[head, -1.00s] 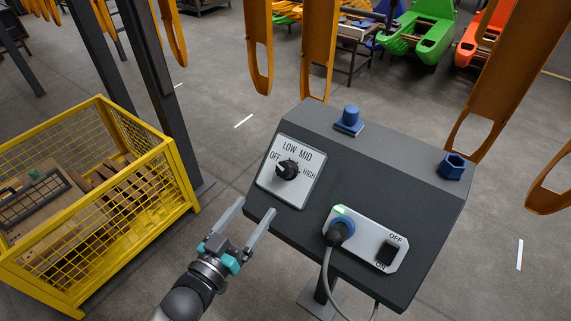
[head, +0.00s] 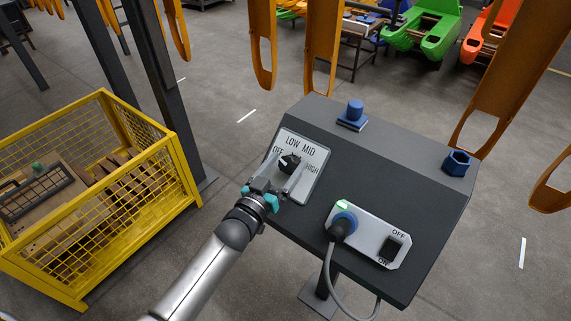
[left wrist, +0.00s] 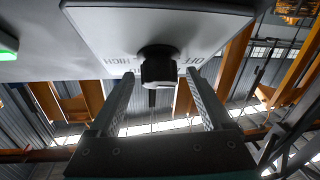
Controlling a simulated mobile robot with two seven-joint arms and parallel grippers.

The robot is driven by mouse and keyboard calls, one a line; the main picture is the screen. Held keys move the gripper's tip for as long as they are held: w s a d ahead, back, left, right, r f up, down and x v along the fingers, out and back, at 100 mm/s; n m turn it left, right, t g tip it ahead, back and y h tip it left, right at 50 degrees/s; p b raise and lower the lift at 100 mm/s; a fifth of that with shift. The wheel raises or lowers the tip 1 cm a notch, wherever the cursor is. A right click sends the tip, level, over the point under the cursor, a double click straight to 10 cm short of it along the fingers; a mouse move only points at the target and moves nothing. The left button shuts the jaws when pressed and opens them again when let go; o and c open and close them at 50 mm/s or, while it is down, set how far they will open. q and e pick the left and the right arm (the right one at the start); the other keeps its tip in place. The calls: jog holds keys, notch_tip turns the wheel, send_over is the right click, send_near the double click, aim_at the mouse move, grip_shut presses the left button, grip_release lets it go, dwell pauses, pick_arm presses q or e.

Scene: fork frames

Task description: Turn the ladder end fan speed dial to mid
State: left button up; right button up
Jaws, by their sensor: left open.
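The fan speed dial (head: 290,160) is a black knob on a light plate (head: 312,186) marked OFF, LOW, MID and HIGH, on a dark sloped console. A pale mark on the knob seems to face the OFF side. My left gripper (head: 287,169) is open at the plate, its fingers on either side of the dial. In the left wrist view the knob (left wrist: 160,68) stands between the two fingertips (left wrist: 160,76), with gaps on both sides, so no grip shows. The fingers hide part of the plate. My right gripper is out of view.
The dark console (head: 385,155) also bears a plug with a cable (head: 343,226), a green light (head: 342,205), an OFF/ON switch (head: 390,249) and blue fittings (head: 457,163). A yellow mesh crate (head: 190,172) stands at left. Orange loops (head: 320,50) hang behind.

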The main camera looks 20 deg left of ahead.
pick_arm(q)
jog(key=shift+w, duration=0.1)
grip_shut()
dwell(0.8)
